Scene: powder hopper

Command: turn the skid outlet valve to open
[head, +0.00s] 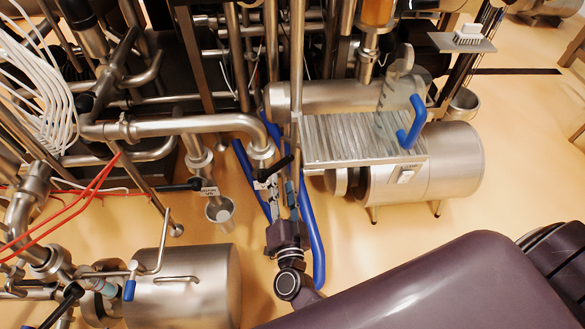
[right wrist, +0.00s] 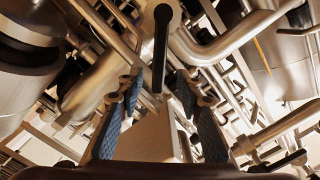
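A valve with a black lever handle (head: 275,168) sits at the lower end of a bent steel pipe, near the centre of the head view. In the right wrist view the black lever (right wrist: 161,40) stands upright in the picture, between and beyond the fingertips. My right gripper (head: 280,184) is just below this lever in the head view. Its blue-padded fingers (right wrist: 158,92) are apart with nothing clamped between them. A second black lever (head: 182,186) with a small label plate (head: 209,191) is to the left. The label is too small to read. My left gripper is not in view.
Blue tubular bars (head: 311,235) run close beside the right gripper. A steel motor (head: 450,165) and a ribbed step plate (head: 350,138) with a blue handle stand to the right. A small metal cup (head: 220,213) and a steel cylinder (head: 190,285) are at lower left.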

